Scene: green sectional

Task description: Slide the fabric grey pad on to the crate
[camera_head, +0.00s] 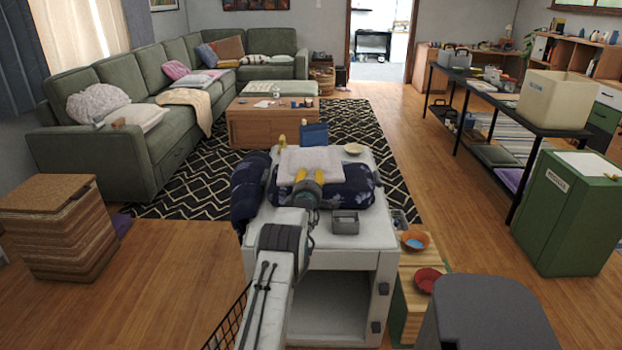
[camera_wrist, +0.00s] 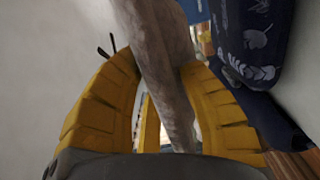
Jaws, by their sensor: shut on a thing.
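The grey fabric pad (camera_head: 310,160) looks pale in the head view and lies over the navy patterned cushion (camera_head: 349,194) on top of a white cabinet. My gripper (camera_head: 308,179) has its yellow fingers at the pad's near edge. In the wrist view, the fingers (camera_wrist: 170,105) are shut on the grey pad (camera_wrist: 160,50), which runs edge-on between them. The navy patterned cloth (camera_wrist: 250,45) shows at the right there. I cannot tell for sure which thing is the crate; a woven box-like block (camera_head: 62,235) stands at the left.
The white cabinet (camera_head: 335,258) also carries a small grey box (camera_head: 345,222), a blue box (camera_head: 314,135) and a pale bowl (camera_head: 354,149). A lower wooden top at its right holds a brown bowl (camera_head: 414,240) and a red bowl (camera_head: 429,280).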

